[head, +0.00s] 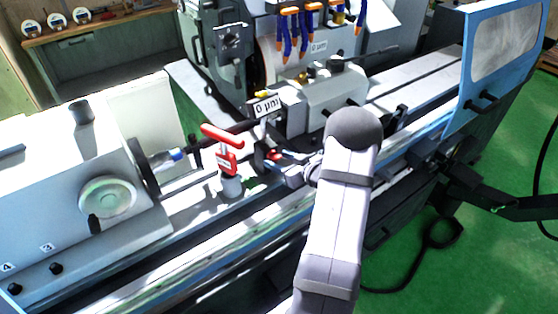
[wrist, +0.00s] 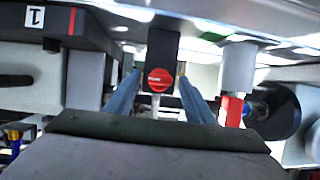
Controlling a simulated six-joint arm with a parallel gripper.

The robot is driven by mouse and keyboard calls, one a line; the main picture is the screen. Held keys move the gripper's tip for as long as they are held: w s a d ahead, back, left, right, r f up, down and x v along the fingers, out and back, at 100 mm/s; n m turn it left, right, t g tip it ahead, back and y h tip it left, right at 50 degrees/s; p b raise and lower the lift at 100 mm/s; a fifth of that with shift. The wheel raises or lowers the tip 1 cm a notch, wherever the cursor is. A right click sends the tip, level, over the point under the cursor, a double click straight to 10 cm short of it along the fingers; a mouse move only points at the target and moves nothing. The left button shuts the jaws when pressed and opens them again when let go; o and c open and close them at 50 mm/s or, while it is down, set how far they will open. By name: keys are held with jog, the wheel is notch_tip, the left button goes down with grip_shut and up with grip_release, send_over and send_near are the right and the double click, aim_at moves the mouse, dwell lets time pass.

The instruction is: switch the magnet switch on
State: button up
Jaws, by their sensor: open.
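The magnet switch is a round red knob (wrist: 158,80) with a small pale label, on the face of a black block (wrist: 161,47) in the wrist view. The label is too small to read. In the head view the knob shows as a small red spot (head: 273,155) on the block, beside my gripper (head: 280,162). My gripper is open. In the wrist view its two blue fingers (wrist: 158,90) reach out on either side of the knob, with gaps beside it. I cannot tell whether either finger touches it.
A red T-shaped handle (head: 222,138) on a pale cylinder (head: 231,186) stands just left of the block; its red part (wrist: 234,110) is close to the right finger in the wrist view. The tailstock (head: 330,92) stands behind my gripper.

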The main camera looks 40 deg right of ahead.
jog(key=b+v, duration=0.2)
jog(key=v, duration=0.4)
jog(key=shift+s, duration=0.35)
jog(key=shift+r, duration=0.15)
jog(key=s+a+g+h, duration=0.1)
jog(key=s+a+g, duration=0.1)
jog(key=a, duration=0.4)
jog(key=s+a+f+g+h, duration=0.1)
jog(key=s+a+g, duration=0.2)
jog(key=a+g, duration=0.1)
jog(key=s+a+f+m+g, duration=0.1)
jog(key=s+a+g, duration=0.2)
jog(key=a, duration=0.4)
jog(key=shift+a+f+h, duration=0.2)
jog(key=shift+a+h, duration=0.1)
jog(key=shift+h, duration=0.1)
jog(key=s+a+g+y, duration=0.2)
jog(key=s+a+g, duration=0.2)
jog(key=s+a, duration=0.6)
jog(key=shift+s+a+n+b, duration=0.25)
jog(key=shift+s+n+b, duration=0.05)
jog(key=shift+s, duration=0.45)
